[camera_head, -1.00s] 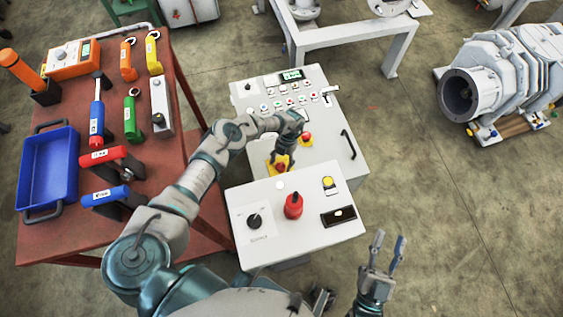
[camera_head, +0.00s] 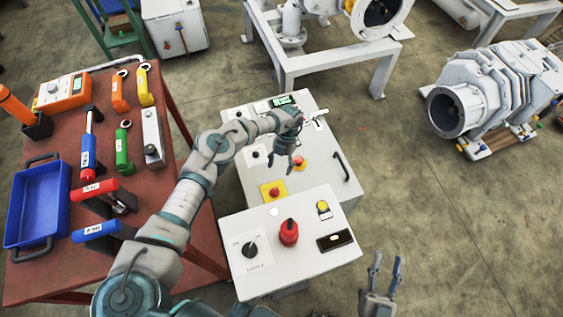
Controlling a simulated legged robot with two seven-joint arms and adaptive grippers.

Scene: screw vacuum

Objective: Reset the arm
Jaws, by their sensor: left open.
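My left arm reaches in from the left over the control cabinet (camera_head: 318,204). My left gripper (camera_head: 291,168) is open and empty, its fingers pointing down over the panel. It is beyond the red button on the yellow plate (camera_head: 272,191) and apart from it in the picture. A second red button (camera_head: 299,162) is just right of the fingers. My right gripper (camera_head: 384,262) is at the bottom right of the cabinet, with its fingers apart and nothing between them.
A red-brown table (camera_head: 150,193) at left holds a blue tray (camera_head: 37,208) and several coloured tools. The cabinet also has a large red knob (camera_head: 289,232) and a black handle (camera_head: 343,165). A grey pump (camera_head: 490,95) stands at right. The floor between is clear.

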